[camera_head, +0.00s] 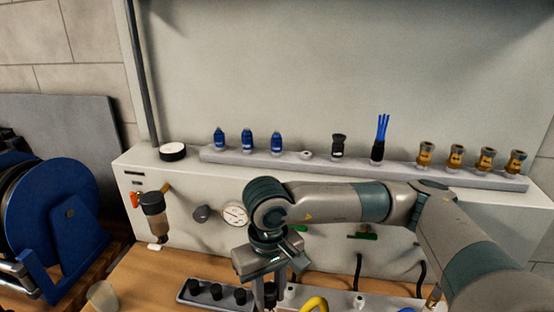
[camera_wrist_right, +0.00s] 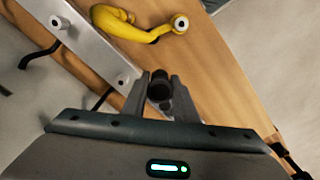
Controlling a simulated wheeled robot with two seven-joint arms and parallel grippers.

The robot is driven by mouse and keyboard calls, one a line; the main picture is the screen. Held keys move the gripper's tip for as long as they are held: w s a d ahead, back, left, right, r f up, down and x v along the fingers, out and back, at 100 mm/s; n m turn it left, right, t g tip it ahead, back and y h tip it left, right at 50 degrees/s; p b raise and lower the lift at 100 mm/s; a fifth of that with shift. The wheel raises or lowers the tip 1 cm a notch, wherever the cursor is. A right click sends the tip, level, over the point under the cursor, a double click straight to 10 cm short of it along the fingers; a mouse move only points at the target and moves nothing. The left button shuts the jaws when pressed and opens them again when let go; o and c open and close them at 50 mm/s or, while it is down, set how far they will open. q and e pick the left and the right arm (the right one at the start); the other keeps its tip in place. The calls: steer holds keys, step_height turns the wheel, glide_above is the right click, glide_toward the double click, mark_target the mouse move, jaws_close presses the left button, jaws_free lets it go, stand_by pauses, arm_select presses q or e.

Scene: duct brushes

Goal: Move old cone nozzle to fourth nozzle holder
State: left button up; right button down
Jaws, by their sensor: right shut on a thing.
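My right gripper (camera_head: 270,286) is at the bottom middle of the head view, pointing down over the bench. It is shut on a small dark nozzle (camera_wrist_right: 160,88), which shows between the fingers in the right wrist view. Its shape is mostly hidden, so I cannot tell whether it is a cone. On the back rail (camera_head: 230,155), blue cone-tipped nozzles (camera_head: 247,140) fill the first three places from the left. The fourth place (camera_head: 307,155) is an empty pale holder. My left gripper is not in view.
Right of the empty holder stand a black nozzle (camera_head: 338,147), a blue-bristled brush (camera_head: 379,140) and several brass nozzles (camera_head: 456,157). A tray of black pieces (camera_head: 215,292) and a yellow curved thing (camera_wrist_right: 125,24) lie on the bench. A gauge (camera_head: 235,214) and valve handles stick out from the panel.

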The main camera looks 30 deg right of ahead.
steer(key=shift+w+a, duration=0.1)
steer(key=shift+a, duration=0.2)
